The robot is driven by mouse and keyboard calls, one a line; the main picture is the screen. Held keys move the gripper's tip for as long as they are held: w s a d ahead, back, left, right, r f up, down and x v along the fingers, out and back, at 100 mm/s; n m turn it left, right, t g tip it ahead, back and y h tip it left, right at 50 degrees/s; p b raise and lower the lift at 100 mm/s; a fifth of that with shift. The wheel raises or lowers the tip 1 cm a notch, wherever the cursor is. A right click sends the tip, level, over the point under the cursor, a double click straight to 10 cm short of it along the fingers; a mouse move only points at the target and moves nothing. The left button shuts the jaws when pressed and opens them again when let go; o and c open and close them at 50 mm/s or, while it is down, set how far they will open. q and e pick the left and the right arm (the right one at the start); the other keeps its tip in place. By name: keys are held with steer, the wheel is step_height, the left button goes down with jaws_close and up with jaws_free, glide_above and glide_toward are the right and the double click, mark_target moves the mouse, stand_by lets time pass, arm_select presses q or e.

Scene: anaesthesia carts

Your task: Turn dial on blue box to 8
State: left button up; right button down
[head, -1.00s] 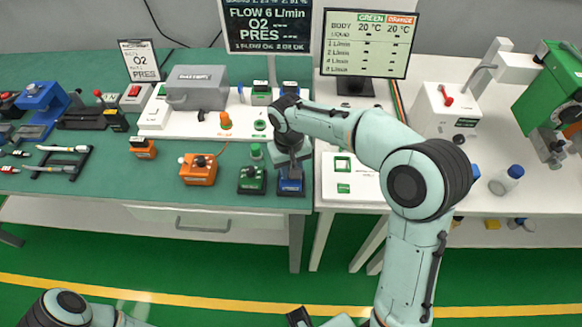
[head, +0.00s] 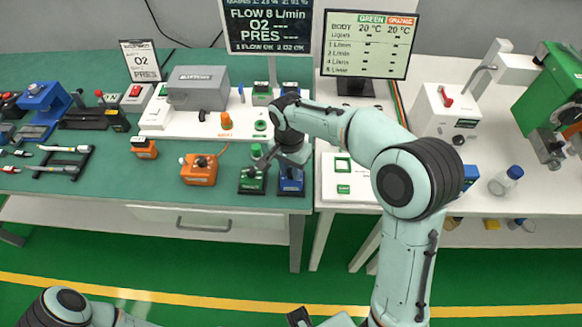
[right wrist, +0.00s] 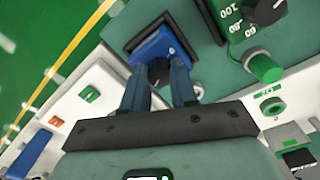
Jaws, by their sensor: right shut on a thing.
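The blue box (head: 291,184) stands at the front edge of the green table, right of a green box. My right gripper (right wrist: 158,74) reaches down over it. In the right wrist view, its two fingers close on the dark dial (right wrist: 158,70) of the blue box (right wrist: 160,46). The dial's marks are hidden. The dark screen (head: 268,25) at the back reads "FLOW 8 L/min", with dashes after O2 and PRES. My left gripper is out of view; only part of that arm shows at the lower left.
A green box (head: 252,182) with a knob stands close to the left of the blue box. An orange box (head: 199,170) is further left. A white panel with a green square (head: 343,165) lies to the right. A bottle (head: 507,180) stands on the white table.

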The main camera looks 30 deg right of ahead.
mark_target(290, 171)
steer(key=shift+m, duration=0.5)
steer(key=c, duration=0.9)
jaws_free()
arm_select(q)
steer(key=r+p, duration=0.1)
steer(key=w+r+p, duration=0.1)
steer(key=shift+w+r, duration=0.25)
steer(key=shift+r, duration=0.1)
arm_select(e)
steer(key=r, duration=1.3)
steer(key=shift+w+a+r, duration=0.1)
steer(key=shift+w+r, duration=0.1)
steer(key=shift+w, duration=0.05)
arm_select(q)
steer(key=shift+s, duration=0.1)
arm_select(e)
steer(key=shift+f, duration=0.1)
